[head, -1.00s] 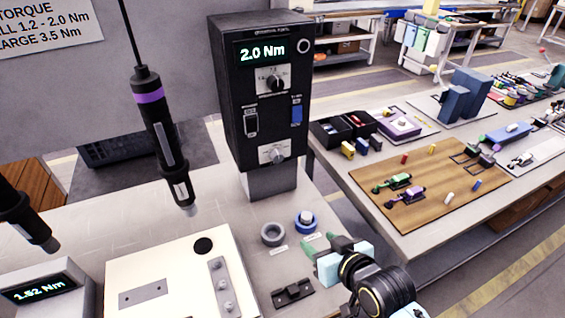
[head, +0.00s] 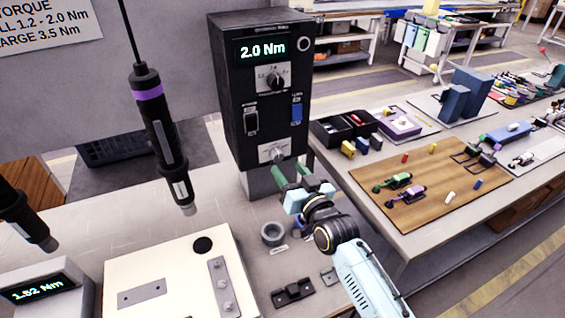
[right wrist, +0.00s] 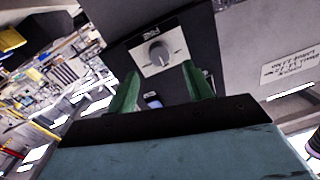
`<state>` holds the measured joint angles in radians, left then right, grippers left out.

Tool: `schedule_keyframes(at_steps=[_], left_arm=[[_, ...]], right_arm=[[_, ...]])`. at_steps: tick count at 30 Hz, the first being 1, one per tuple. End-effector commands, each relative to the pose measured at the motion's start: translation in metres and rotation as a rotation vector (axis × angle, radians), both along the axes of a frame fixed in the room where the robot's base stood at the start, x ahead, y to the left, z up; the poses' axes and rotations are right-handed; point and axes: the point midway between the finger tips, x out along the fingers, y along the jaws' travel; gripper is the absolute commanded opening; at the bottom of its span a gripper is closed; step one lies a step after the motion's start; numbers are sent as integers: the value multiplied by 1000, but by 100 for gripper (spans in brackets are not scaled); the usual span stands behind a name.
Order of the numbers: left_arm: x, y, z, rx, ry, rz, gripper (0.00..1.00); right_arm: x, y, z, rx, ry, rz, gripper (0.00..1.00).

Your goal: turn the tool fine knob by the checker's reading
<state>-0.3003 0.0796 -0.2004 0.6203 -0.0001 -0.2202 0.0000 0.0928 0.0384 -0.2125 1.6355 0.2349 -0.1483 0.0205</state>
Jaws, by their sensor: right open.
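The black controller box (head: 226,95) stands upright at the back of the bench and its display (head: 262,48) reads 2.0 Nm. The fine knob (head: 277,154) is on its lower white plate; the right wrist view shows this grey knob (right wrist: 159,54) ahead of the fingers. My right gripper (head: 289,173) is open, its green fingers just below and in front of the knob, apart from it. The checker (head: 42,290) at the lower left reads 1.52 Nm. A black screwdriver with a purple band (head: 153,110) hangs left of the box. My left gripper is not in view.
An upper knob (head: 273,80), a black switch and a blue switch sit on the box face. A grey ring (head: 272,233) and a black bracket (head: 292,292) lie on the bench near my right arm. A cream plate (head: 160,255) lies left of them.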

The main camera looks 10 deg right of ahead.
Motion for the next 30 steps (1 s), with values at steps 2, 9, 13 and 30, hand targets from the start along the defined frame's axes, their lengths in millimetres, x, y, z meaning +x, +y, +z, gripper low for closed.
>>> schedule_keyframes(at_steps=[2,9,13,30], left_arm=[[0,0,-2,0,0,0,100],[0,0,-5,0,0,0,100],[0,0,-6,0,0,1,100],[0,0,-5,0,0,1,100]], right_arm=[[15,4,0,0,-1,0,51],[40,10,-1,0,1,0,51],[45,11,0,0,1,0,51],[45,11,0,0,1,-1,10]])
